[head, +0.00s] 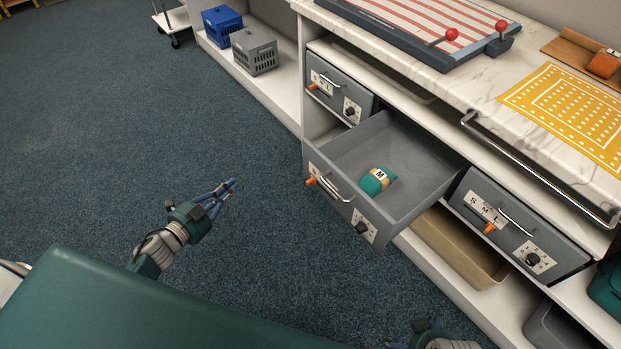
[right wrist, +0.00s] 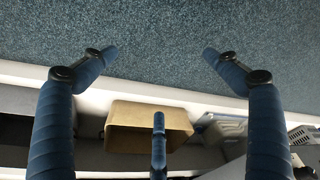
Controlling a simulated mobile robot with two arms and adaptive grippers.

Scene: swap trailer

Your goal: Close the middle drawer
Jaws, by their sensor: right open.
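The middle drawer (head: 393,160) is grey and pulled well out of the cabinet in the head view. A teal and tan item marked M (head: 377,181) lies inside it. Its front has a metal bar handle (head: 337,190), an orange latch (head: 311,181) and a black dial (head: 361,227). My left gripper (head: 225,190) is over the floor, left of the drawer front and apart from it, with its fingers looking slightly parted and empty. My right gripper (head: 420,336) is at the bottom edge of the head view, partly cut off. In the right wrist view its fingers (right wrist: 155,65) are spread and empty.
A closed grey drawer (head: 340,85) is at upper left and another (head: 515,225) at right. A tan bin (head: 455,250) stands on the lower shelf and shows in the right wrist view (right wrist: 147,126). A counter rail (head: 540,170) juts out. The carpet (head: 110,120) at left is clear.

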